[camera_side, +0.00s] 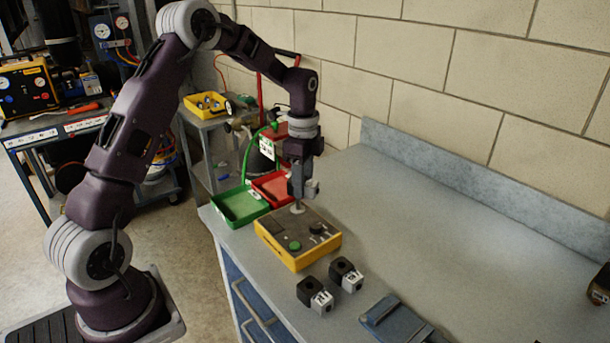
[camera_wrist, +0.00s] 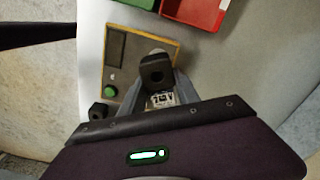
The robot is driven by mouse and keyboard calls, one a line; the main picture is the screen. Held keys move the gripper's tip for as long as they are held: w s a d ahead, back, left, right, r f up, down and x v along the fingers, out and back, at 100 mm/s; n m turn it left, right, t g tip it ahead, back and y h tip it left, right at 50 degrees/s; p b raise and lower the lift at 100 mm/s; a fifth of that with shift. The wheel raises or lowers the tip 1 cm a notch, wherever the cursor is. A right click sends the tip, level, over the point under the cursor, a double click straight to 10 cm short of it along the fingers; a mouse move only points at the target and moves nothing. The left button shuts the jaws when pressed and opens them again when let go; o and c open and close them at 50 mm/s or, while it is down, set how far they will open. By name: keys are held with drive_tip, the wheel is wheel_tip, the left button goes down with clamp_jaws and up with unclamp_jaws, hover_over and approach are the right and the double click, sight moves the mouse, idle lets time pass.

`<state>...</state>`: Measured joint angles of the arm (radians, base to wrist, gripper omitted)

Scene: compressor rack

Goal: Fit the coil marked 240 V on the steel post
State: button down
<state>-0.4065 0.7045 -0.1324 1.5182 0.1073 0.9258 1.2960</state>
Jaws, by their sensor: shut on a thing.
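My gripper (camera_side: 301,188) is low over the yellow-edged control box in the side view, shut on a coil. In the wrist view the held coil (camera_wrist: 155,72) is a black block with a round hole and a pale connector with dark print; I cannot read its marking for sure. A pale round piece (camera_side: 297,209) on the box top shows just below my gripper; it may be the steel post's base. The post itself is hidden, and I cannot tell whether the coil is around it. Two other black coils, the left one (camera_side: 311,291) and the right one (camera_side: 343,270), sit on the bench with printed pale connectors.
The control box (camera_side: 296,263) has a green button (camera_side: 294,246) and a black knob (camera_side: 317,229). A green tray (camera_side: 240,207) and a red tray (camera_side: 271,187) stand behind it. A blue-grey item (camera_side: 396,321) lies at the front.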

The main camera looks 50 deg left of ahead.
sight(303, 210)
drive_tip(key=shift+f, duration=0.3)
idle(0.4)
drive_tip(key=shift+f, duration=0.35)
drive_tip(key=shift+f, duration=0.15)
drive_tip(key=shift+f, duration=1.25)
drive_tip(key=shift+f, duration=0.1)
drive_tip(key=shift+f, duration=0.3)
drive_tip(key=shift+c, duration=2.1)
unclamp_jaws()
